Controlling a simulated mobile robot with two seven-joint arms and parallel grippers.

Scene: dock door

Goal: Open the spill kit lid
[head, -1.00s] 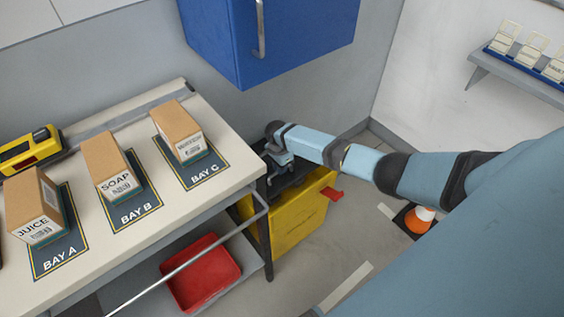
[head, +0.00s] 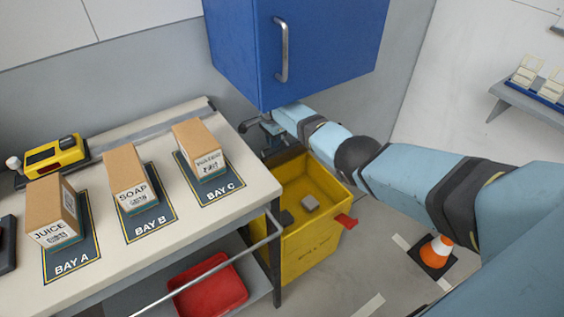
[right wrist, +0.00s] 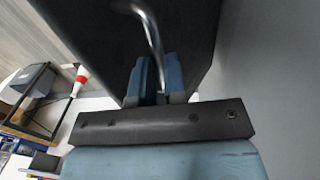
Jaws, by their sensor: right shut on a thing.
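The spill kit is a yellow bin (head: 318,232) on the floor beside the table. Its top is open, and a small grey block (head: 310,203) and a dark item (head: 287,218) show inside. My right gripper (head: 264,126) is at the lid, above the bin's back edge. In the right wrist view its blue fingers (right wrist: 155,75) are shut on the lid's curved metal handle (right wrist: 148,28). My left gripper is out of view.
A blue cabinet (head: 315,50) hangs just above my right gripper. The table (head: 110,262), with several boxes on bay mats, stands left of the bin. A red tray (head: 208,285) lies on its lower shelf. An orange cone (head: 437,250) stands on the floor to the right.

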